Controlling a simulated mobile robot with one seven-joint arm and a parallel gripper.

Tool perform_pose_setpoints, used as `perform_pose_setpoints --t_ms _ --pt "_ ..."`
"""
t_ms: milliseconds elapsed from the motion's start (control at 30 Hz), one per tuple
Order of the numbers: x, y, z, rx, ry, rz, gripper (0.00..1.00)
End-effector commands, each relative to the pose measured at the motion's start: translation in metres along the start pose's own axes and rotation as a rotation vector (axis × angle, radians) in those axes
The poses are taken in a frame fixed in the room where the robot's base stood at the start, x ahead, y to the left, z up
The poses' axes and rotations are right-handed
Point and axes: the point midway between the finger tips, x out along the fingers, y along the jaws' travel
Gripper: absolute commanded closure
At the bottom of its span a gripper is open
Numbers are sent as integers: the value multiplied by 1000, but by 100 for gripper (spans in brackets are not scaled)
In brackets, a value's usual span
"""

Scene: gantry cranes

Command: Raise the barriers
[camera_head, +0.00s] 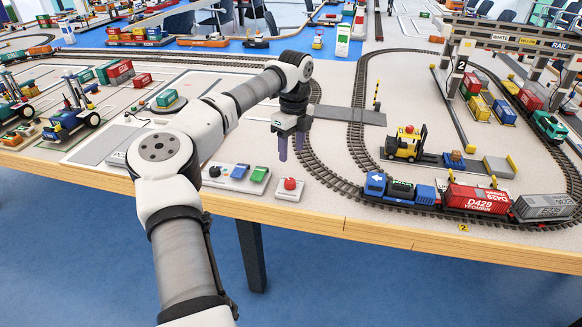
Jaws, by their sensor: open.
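My gripper (291,147) hangs fingers down above the table near its front edge, open and empty. Below and left of it is a grey control box (238,178) with a green button, a blue button and other small controls. A separate light box with a red button (289,187) sits just right of it, below the gripper; the gripper is apart from both. A small yellow-and-black post (376,92) stands upright by the grey track crossing (348,115). Another small striped post (494,182) stands near the front track. I cannot tell for certain which parts are the barriers.
A toy train with a blue engine (375,184) and a red container wagon (478,199) stands on the front track. A yellow forklift (405,143) is behind it. A gantry crane (520,38) spans containers at the right. Wheeled container carriers (70,113) stand at the left.

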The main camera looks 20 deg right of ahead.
Motion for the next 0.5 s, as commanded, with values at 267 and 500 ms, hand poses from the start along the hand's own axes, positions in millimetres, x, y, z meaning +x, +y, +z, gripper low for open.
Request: perform_pose_setpoints --t_ms 267,500 --pt "-35 0 0 0 -1 0 49" --pt "-38 0 0 0 0 0 49"
